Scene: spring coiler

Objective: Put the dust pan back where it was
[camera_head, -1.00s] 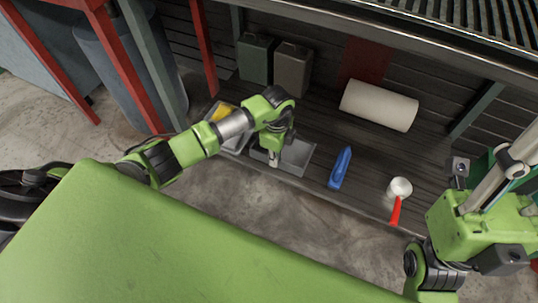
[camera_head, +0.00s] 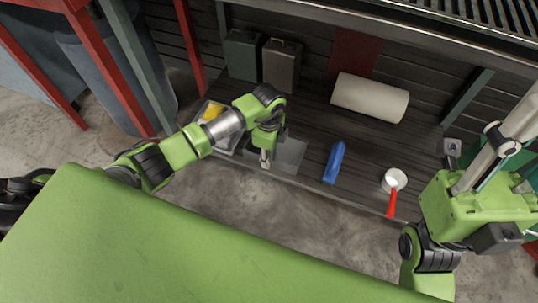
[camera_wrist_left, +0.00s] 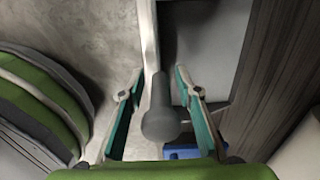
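The grey dust pan (camera_head: 291,153) lies on the dark slatted lower shelf, near its front edge. My left gripper (camera_head: 265,160) is over its left side, at the handle end. In the left wrist view, the dark rounded handle (camera_wrist_left: 163,112) stands between the two fingers of my left gripper (camera_wrist_left: 160,92), with gaps on both sides, so the gripper is open around it. The pale grey pan face (camera_wrist_left: 210,40) shows beyond. My right arm is at the right of the head view, but its fingers do not show.
A tray with a yellow thing (camera_head: 213,111) is left of the pan. A blue tool (camera_head: 334,162) and a white scoop with a red handle (camera_head: 394,181) lie to the right. Two canisters (camera_head: 281,65) and a white roll (camera_head: 369,98) are behind.

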